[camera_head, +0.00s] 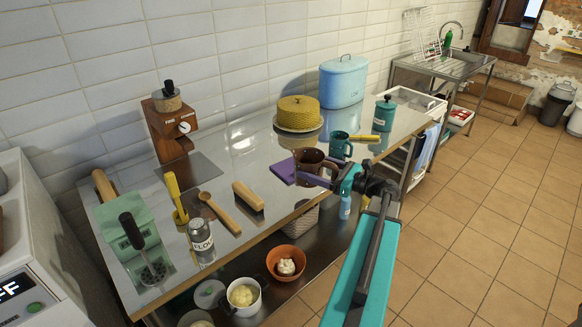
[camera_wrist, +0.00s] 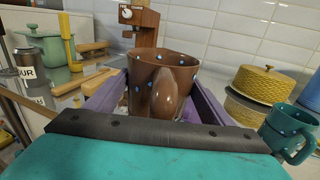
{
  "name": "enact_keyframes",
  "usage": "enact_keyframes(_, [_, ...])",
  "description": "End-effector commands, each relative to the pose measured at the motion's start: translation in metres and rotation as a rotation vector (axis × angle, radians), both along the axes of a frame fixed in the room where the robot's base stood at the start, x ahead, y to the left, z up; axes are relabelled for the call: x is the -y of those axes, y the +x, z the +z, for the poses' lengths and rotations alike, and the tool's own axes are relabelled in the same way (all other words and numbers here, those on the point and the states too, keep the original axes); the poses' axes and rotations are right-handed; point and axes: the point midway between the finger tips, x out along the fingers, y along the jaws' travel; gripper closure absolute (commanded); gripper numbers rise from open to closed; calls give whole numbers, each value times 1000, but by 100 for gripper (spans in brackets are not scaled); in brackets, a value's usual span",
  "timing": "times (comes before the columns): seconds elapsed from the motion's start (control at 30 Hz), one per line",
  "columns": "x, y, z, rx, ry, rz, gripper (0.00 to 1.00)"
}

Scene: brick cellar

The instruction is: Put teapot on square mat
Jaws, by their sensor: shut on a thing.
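The teapot (camera_head: 307,160) is a brown, open-topped pot with blue dots. It appears upright at the front edge of the steel table; I cannot tell whether it touches the top. My gripper (camera_head: 316,174) is shut on it, with purple fingers on either side. In the wrist view the teapot (camera_wrist: 146,83) fills the space between the fingers, a rounded bulge facing the camera. A flat grey square (camera_head: 195,172) lies in front of the grinder.
A teal mug (camera_head: 340,147) stands close behind the teapot to the right. A yellow cake dome (camera_head: 298,112), blue bin (camera_head: 343,82) and teal canister (camera_head: 385,112) stand farther back. The grinder (camera_head: 167,127), brush (camera_head: 248,196) and flour shaker (camera_head: 201,238) are left.

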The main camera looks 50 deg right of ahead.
Motion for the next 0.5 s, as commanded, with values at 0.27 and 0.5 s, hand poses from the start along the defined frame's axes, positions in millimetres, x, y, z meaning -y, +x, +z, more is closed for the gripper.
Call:
enact_keyframes(0.27, [9, 11, 1, 2, 0, -2, 67])
enact_keyframes(0.5, [22, 40, -2, 2, 0, -3, 67])
